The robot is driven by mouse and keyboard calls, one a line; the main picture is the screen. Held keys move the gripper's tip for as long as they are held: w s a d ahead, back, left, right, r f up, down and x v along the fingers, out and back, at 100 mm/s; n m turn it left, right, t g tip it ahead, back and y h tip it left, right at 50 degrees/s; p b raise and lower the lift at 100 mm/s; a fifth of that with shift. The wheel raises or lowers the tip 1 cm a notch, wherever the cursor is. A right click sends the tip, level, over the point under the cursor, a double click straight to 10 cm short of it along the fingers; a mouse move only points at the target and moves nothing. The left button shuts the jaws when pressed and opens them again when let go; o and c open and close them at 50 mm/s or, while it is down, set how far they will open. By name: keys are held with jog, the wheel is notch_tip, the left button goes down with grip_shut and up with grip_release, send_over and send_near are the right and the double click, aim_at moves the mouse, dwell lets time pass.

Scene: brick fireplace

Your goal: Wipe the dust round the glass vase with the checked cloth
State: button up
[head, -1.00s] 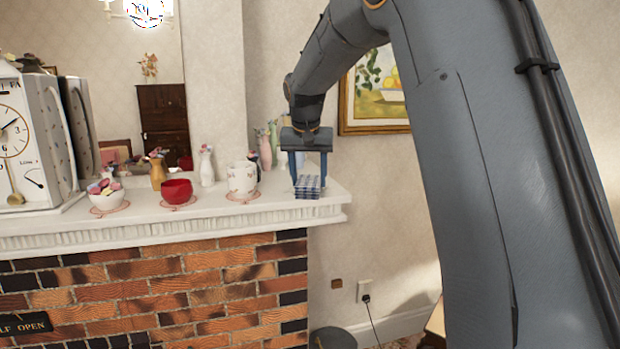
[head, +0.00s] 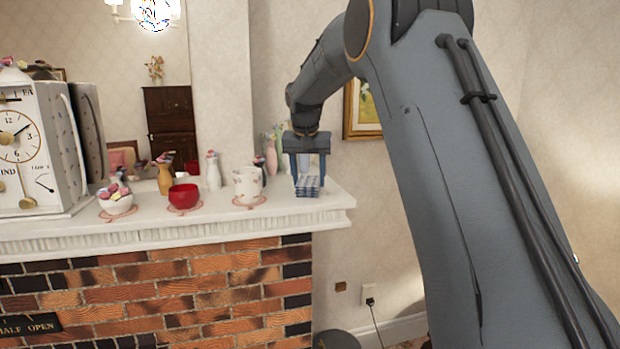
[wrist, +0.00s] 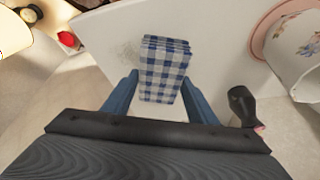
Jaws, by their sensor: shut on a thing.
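The blue-and-white checked cloth (head: 308,188) is folded into a pad at the right end of the white mantel shelf (head: 335,198). My gripper (head: 308,178) points down and is shut on the cloth. In the wrist view the cloth (wrist: 164,65) sits between the two blue fingers of my gripper (wrist: 159,86). A faint grey dust patch (wrist: 127,50) lies on the white top just left of the cloth there. Slim pale vases (head: 279,143) stand behind and left of my gripper, partly hidden; I cannot tell which is glass.
A patterned white pot (head: 248,185) stands left of the cloth, with a red bowl (head: 184,197), a white bowl (head: 116,204) and a clock (head: 22,140) farther left. A dark vase-like thing (wrist: 240,103) is close right of my gripper in the wrist view.

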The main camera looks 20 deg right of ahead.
aim_at(318, 178)
jog(key=shift+w+f, duration=0.15)
jog(key=shift+w, duration=0.65)
jog(key=shift+d+p, duration=0.45)
jog(key=shift+d, duration=1.2)
jog(key=shift+s+b, duration=0.3)
jog(key=shift+s, duration=5.05)
jog(key=shift+r+p, duration=0.35)
jog(key=shift+r, duration=2.7)
